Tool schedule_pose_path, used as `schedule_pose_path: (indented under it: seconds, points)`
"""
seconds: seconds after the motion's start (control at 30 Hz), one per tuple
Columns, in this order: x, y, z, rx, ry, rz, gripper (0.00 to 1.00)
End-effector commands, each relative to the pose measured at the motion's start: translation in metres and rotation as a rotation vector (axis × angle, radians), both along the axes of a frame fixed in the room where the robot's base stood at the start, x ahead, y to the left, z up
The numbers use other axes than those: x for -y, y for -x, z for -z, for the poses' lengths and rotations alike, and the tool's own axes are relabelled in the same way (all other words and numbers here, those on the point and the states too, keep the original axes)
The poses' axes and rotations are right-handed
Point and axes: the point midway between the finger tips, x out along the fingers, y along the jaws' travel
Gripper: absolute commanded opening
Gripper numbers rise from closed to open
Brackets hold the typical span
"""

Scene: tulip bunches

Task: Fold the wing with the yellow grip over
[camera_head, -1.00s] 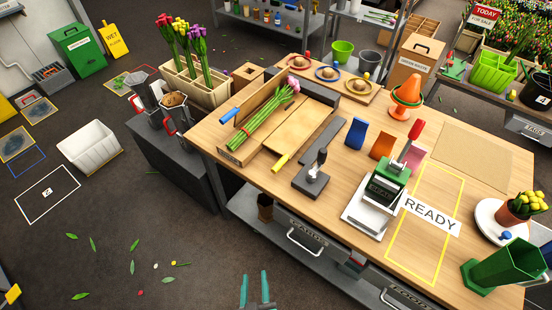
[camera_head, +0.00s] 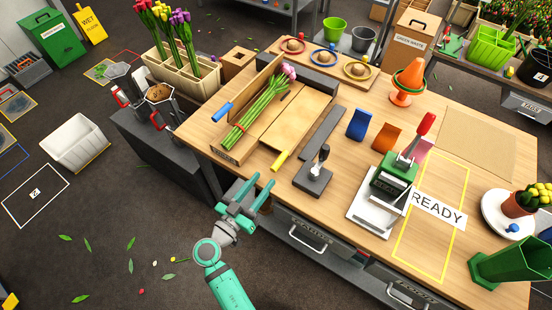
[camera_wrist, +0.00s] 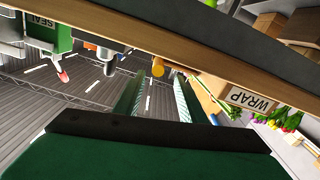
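The wooden wrap board (camera_head: 227,156) lies on the bench, with a bunch of pink tulips (camera_head: 258,112) on it. Its wing with the yellow grip (camera_head: 281,160) is a tan panel (camera_head: 303,122) lying flat to the right of the stems. The other wing, with the blue grip (camera_head: 222,112), stands raised on the left. My gripper (camera_head: 255,183) is open and empty, in front of the bench edge, apart from the yellow grip. In the wrist view the yellow grip (camera_wrist: 158,67) shows end-on, beyond and between my open fingers (camera_wrist: 157,95).
A dark stapler-like tool (camera_head: 314,174) stands right of the yellow grip. A green stamp press (camera_head: 393,175) and a READY card (camera_head: 438,208) are farther right. A drawer handle (camera_head: 306,241) juts from the bench front. The floor at the left front is mostly clear.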

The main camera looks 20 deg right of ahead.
Motion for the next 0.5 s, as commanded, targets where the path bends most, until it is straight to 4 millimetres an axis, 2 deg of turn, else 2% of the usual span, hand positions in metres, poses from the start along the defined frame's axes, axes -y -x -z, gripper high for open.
schedule_pose_path:
  seconds: [0.5]
  points:
    - [0.066, -0.050, 0.001, -0.003, -0.001, 0.003, 0.37]
